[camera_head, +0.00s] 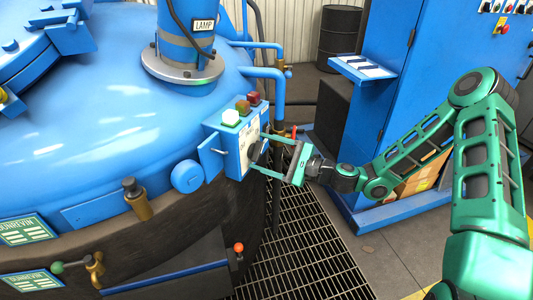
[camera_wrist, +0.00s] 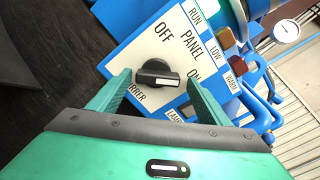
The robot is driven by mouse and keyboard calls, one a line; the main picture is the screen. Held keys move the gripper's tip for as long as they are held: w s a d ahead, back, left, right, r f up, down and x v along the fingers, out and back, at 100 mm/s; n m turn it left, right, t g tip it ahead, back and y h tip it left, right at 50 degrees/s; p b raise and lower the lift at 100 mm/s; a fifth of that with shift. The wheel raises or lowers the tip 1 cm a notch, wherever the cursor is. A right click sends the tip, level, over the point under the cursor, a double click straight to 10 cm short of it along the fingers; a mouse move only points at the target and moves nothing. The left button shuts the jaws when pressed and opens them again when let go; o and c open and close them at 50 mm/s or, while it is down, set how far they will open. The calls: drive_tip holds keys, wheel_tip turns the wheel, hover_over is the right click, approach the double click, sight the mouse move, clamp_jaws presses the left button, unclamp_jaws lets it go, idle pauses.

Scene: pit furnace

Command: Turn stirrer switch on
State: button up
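The stirrer switch is a black rotary knob (camera_wrist: 153,72) with a white pointer line, on a white panel plate (camera_wrist: 160,48) marked PANEL, OFF and ON. A partly covered label below it ends in "RRER". In the wrist view the pointer lies to the right, tilted slightly down. My gripper (camera_wrist: 160,80) is open, with one finger on each side of the knob; I cannot tell whether either touches it. In the head view my gripper (camera_head: 258,151) faces the blue panel box (camera_head: 212,158) on the vessel's side, and the knob is a small dark shape between its fingers.
Lamps on the box top are labelled RUN, LOW and WARM; the WARM one is red (camera_wrist: 238,62). Blue pipes (camera_head: 266,73) run behind the box. A lever with a red ball (camera_head: 239,247) is below. A blue cabinet (camera_head: 400,100) stands right. Grating floor (camera_head: 300,250) lies beneath.

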drive_tip(key=shift+s, duration=0.1)
drive_tip(key=v, duration=1)
drive_tip(key=shift+d, duration=0.4)
drive_tip(key=shift+s+f, duration=0.15)
drive_tip(key=s+f+n+g+h, duration=0.3)
drive_tip(key=s+f+n+g, duration=0.2)
drive_tip(key=s+n, duration=0.1)
drive_tip(key=s+d+f+n+g+h, duration=0.1)
drive_tip(key=s+d+n+g+h, duration=0.4)
drive_tip(key=d, duration=0.6)
drive_tip(key=s+d+r+t+h, duration=0.1)
drive_tip(key=s+d+r+h, duration=0.25)
drive_tip(key=d, duration=0.25)
drive_tip(key=s+d+r+t+h, duration=0.1)
drive_tip(key=s+d+r+h, duration=0.3)
drive_tip(key=d, duration=0.3)
drive_tip(key=s+d+r+m, duration=0.1)
drive_tip(key=s+d+r, duration=0.2)
drive_tip(key=s, duration=0.3)
drive_tip(key=s+d+r+m, duration=0.1)
drive_tip(key=s+d+r, duration=0.2)
drive_tip(key=s+r, duration=0.2)
drive_tip(key=shift+s+r+m, duration=0.2)
drive_tip(key=shift+s+m, duration=0.1)
drive_tip(key=shift+s, duration=0.85)
